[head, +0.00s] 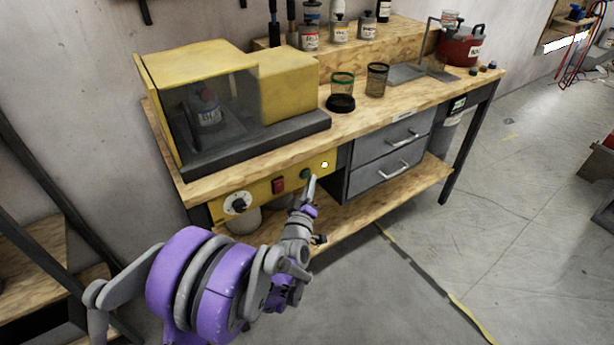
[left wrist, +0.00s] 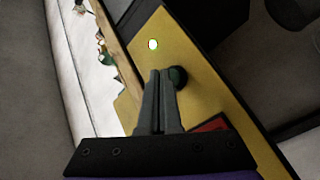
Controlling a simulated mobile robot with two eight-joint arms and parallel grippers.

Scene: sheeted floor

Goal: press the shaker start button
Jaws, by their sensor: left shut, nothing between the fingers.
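The shaker (head: 215,85) is a yellow machine with a clear front cover on the wooden bench, and a labelled bottle (head: 207,108) stands inside it. My right gripper is not in view.
A small round light (head: 324,165) glows white-green on the panel, right of the button. Grey drawers (head: 385,160) sit to the right under the bench. Mesh cups (head: 377,80), bottles and a red pot (head: 460,48) stand on top. The floor at right is open.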

